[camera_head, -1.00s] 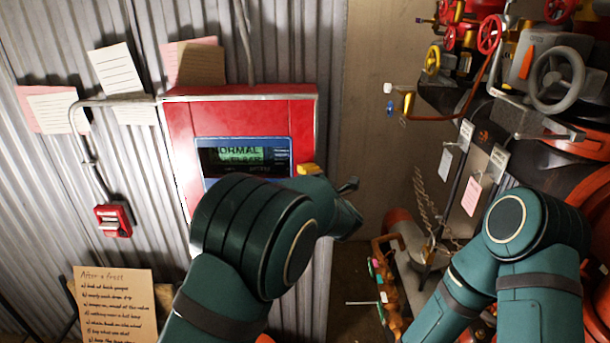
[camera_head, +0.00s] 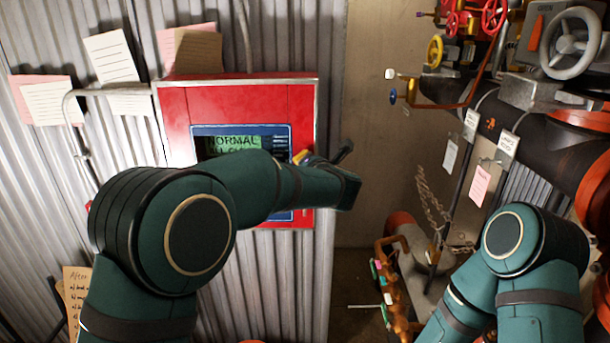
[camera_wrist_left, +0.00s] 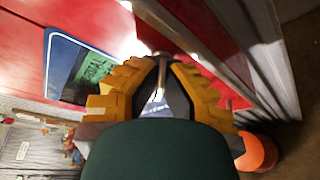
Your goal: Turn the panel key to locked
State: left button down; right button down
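The red panel (camera_head: 175,110) hangs on the corrugated wall, its display (camera_head: 233,143) reading NORMAL in green. It also shows in the left wrist view (camera_wrist_left: 85,25). My left gripper (camera_head: 302,157) is at the panel's right side, mostly hidden behind my own arm in the head view. In the left wrist view its yellow fingers (camera_wrist_left: 162,64) come together around a small metal key (camera_wrist_left: 159,82), appearing shut on it. The key's turn position cannot be read. My right arm is at the lower right of the head view; its gripper is out of view.
A conduit (camera_head: 110,92) runs left of the panel, with paper notes (camera_head: 110,58) above. Pipes with a grey handwheel (camera_head: 570,43) and red valves (camera_head: 494,15) fill the right. A bare brown wall strip (camera_head: 375,190) lies between.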

pick_arm(q)
jog(key=shift+a+n+h+b, duration=0.1)
jog(key=shift+n+h+b, duration=0.2)
jog(key=shift+n+b, duration=0.4)
jog(key=shift+n+g+h+b, duration=0.4)
jog(key=shift+n+h+b, duration=0.2)
jog(key=shift+n, duration=0.4)
jog(key=n+h+b, duration=0.2)
jog(key=n, duration=0.1)
jog(key=shift+n+h+b, duration=0.5)
jog(key=shift+n+b, duration=0.2)
jog(key=shift+n, duration=0.1)
jog(key=shift+r, duration=0.1)
jog(key=c, duration=1.1)
grip_release()
jog(key=shift+c, duration=0.2)
